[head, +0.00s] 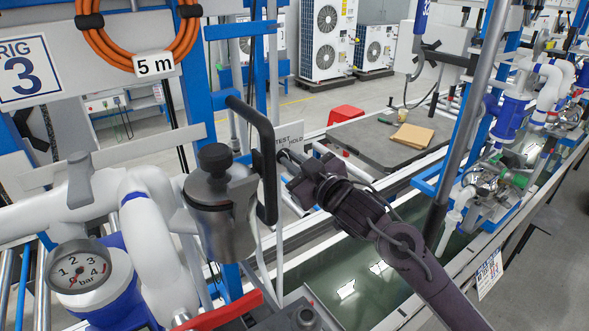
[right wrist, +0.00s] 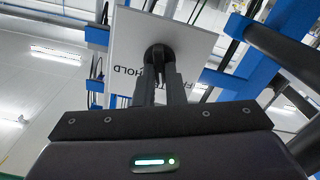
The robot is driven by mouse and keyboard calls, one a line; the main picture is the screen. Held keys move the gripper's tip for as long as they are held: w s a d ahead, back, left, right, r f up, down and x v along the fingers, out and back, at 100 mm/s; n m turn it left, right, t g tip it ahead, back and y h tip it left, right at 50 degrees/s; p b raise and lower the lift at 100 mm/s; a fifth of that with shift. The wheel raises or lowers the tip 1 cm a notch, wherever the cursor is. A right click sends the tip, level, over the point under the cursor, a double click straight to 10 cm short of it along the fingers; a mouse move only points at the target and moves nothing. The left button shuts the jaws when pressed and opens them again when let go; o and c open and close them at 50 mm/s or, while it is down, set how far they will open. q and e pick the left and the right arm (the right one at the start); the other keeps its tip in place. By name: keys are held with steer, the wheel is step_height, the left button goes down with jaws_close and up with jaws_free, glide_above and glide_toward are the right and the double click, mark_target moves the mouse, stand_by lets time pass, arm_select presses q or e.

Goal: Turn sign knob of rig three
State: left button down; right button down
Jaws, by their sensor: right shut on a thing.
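The rig three sign is a white plate (head: 290,133) lettered "TEST" and "HOLD", partly hidden behind a black handle and my gripper. In the right wrist view the plate (right wrist: 191,42) fills the upper middle, with its lettering upside down. Its dark round knob (right wrist: 159,53) sits between my fingertips. My right gripper (head: 288,163) reaches in from the lower right and is shut on the knob; the knob is hardly visible in the head view. My left gripper is not in view.
A pressure gauge (head: 78,273) and a red lever (head: 215,313) are at lower left. The "RIG 3" board (head: 25,72) hangs at upper left. Blue posts stand close by.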

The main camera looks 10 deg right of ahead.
steer(key=n+b, duration=0.2)
steer(key=n, duration=0.2)
steer(key=shift+a+f+n+b, duration=0.1)
steer(key=shift+f+n+b, duration=0.05)
steer(key=shift+n+b, duration=0.25)
stand_by(0.4)
steer(key=c, duration=1.5)
jaws_free()
steer(key=b+v, duration=0.2)
steer(key=v, duration=0.6)
steer(key=shift+b, duration=0.4)
